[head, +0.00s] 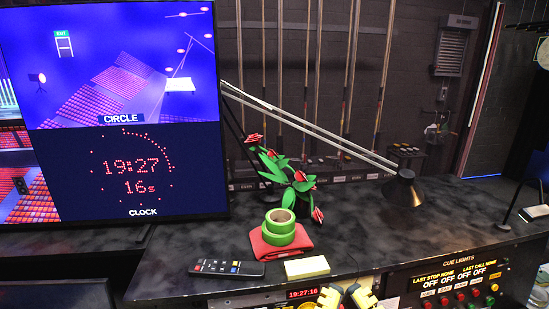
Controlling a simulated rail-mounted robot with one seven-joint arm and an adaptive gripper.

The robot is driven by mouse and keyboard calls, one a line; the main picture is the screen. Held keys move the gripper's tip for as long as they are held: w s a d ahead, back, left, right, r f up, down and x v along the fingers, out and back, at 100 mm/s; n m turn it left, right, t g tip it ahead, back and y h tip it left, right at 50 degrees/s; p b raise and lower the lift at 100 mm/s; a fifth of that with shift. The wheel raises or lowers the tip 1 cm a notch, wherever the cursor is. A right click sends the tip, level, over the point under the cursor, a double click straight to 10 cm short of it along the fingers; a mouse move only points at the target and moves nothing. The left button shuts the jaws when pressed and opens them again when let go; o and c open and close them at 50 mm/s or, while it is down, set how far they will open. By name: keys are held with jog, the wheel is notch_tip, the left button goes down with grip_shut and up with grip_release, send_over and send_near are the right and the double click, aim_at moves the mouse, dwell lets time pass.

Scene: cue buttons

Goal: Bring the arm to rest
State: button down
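My gripper (346,298) is at the bottom edge of the head view, in front of the desk's front panel. Only its yellow fingertips and a little of the dark parts show. The two fingertips stand apart with a gap between them, and nothing is seen held in the gap. The rest of my arm is below the picture. The cue lights panel (455,280) is to the right of my gripper, with several coloured buttons in a row.
On the dark desk (200,235) lie a remote control (228,268), a yellow pad (307,268), and green tape rolls (278,236) on a red cloth (281,248). Red flowers (290,175), a black desk lamp (403,190) and a large screen (110,110) stand behind. The desk's right part is mostly clear.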

notch_tip(320, 180, up, 18)
jog(key=p, duration=1.5)
jog(key=shift+r, duration=0.15)
jog(key=shift+a, duration=0.1)
